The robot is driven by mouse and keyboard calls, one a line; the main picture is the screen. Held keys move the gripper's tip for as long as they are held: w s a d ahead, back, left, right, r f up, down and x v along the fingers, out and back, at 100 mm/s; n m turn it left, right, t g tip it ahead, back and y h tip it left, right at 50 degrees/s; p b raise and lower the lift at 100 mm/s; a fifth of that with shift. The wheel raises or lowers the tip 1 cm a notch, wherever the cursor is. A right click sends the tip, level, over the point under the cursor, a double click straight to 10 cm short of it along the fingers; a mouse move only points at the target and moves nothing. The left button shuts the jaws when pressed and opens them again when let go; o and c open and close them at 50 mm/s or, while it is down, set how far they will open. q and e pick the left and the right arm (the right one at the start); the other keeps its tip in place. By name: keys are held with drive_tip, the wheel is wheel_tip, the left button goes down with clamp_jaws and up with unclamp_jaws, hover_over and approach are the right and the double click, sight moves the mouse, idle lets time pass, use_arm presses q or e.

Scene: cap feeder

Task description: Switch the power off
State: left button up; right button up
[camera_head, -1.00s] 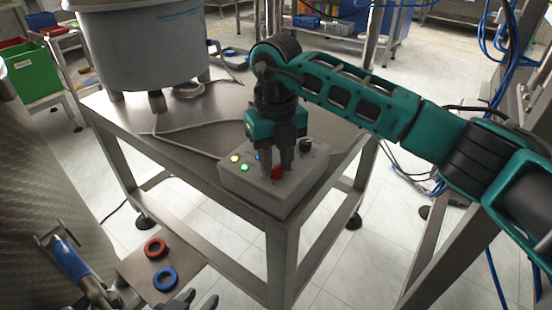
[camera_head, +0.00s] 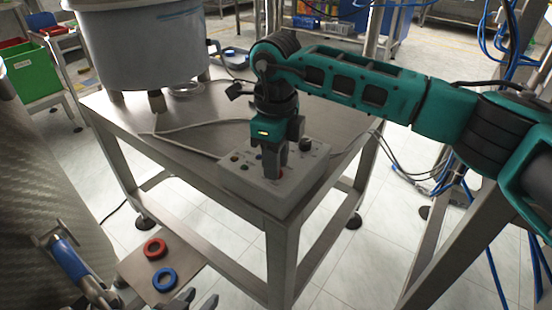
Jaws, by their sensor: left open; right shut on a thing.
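The grey control box (camera_head: 290,190) sits at the front corner of the steel table. My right gripper (camera_head: 274,175) points down onto its top and is shut on the red switch (camera_head: 282,173), which is mostly hidden by the fingers. A black knob (camera_head: 306,145) stands behind the fingers, apart from them. The small indicator lights (camera_head: 236,158) on the box's left side look dim. My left gripper (camera_head: 195,302) is at the bottom edge, open and empty, well below the box and only partly in view.
A large grey bowl feeder (camera_head: 140,50) stands on the steel table (camera_head: 190,135), with a cable running to the box. A red ring (camera_head: 154,248) and a blue ring (camera_head: 165,279) lie on a low plate at lower left. A metal post stands behind my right arm.

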drive_tip(key=shift+n, duration=1.7)
drive_tip(key=o, duration=1.1)
drive_tip(key=shift+c, duration=0.2)
wheel_tip(320, 180, up, 13)
drive_tip(key=p, duration=0.2)
